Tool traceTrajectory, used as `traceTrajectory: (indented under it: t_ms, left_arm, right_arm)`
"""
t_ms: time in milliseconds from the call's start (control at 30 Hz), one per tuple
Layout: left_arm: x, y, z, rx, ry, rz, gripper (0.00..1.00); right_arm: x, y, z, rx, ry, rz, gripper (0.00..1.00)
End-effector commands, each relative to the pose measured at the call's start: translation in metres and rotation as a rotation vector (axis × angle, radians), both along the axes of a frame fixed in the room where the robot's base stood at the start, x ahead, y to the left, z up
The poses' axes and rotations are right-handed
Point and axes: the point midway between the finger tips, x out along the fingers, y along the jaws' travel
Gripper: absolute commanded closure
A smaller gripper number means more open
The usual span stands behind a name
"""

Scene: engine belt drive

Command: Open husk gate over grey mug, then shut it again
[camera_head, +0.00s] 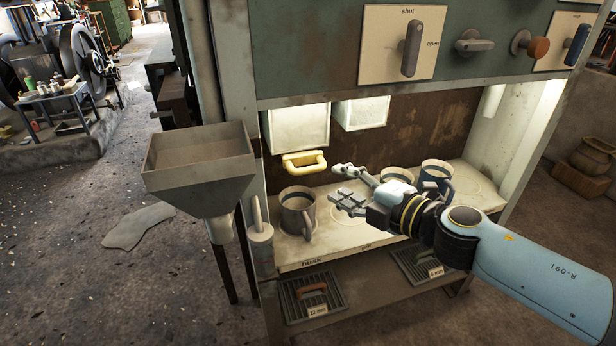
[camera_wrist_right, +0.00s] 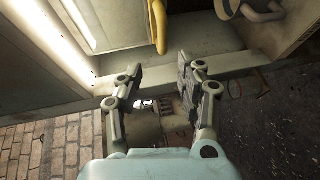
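The grey mug (camera_head: 297,211) stands on the pale shelf above the word "husk". Above it hangs a white chute box (camera_head: 299,128) with a yellow handle (camera_head: 305,163) at its lower edge. I cannot tell whether its gate is open or shut. My right gripper (camera_head: 346,187) is open and empty, right of the grey mug and below right of the yellow handle, apart from both. In the right wrist view, the gripper (camera_wrist_right: 158,80) has its fingers spread, with the yellow handle (camera_wrist_right: 158,25) beyond them. My left gripper is not in view.
A second white chute (camera_head: 362,113) hangs to the right. A blue mug (camera_head: 435,174) and another mug (camera_head: 391,173) stand behind my right arm. A lever (camera_head: 411,48) sits above.

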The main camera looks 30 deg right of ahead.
Motion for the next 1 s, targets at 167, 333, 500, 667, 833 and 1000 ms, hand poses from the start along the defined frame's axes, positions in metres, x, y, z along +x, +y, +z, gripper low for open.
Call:
traceTrajectory:
  t_ms: [167, 333, 500, 667, 833, 1000]
  left_arm:
    - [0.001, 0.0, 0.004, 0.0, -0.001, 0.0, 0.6]
    - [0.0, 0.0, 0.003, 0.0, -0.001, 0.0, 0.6]
    - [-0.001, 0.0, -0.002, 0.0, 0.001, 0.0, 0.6]
    - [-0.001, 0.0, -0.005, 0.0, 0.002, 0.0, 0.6]
    - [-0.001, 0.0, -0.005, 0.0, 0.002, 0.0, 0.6]
    - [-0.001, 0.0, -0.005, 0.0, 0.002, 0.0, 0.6]
  right_arm:
    - [0.022, 0.003, -0.005, 0.005, 0.002, -0.006, 0.62]
    - [0.056, 0.009, -0.013, 0.005, 0.004, -0.006, 0.62]
    - [0.084, 0.013, -0.02, 0.005, 0.005, -0.006, 0.62]
    - [0.099, 0.015, -0.023, 0.005, 0.007, -0.005, 0.62]
    - [0.102, 0.016, -0.023, 0.004, 0.007, -0.005, 0.62]
    - [0.102, 0.016, -0.023, 0.004, 0.007, -0.005, 0.63]
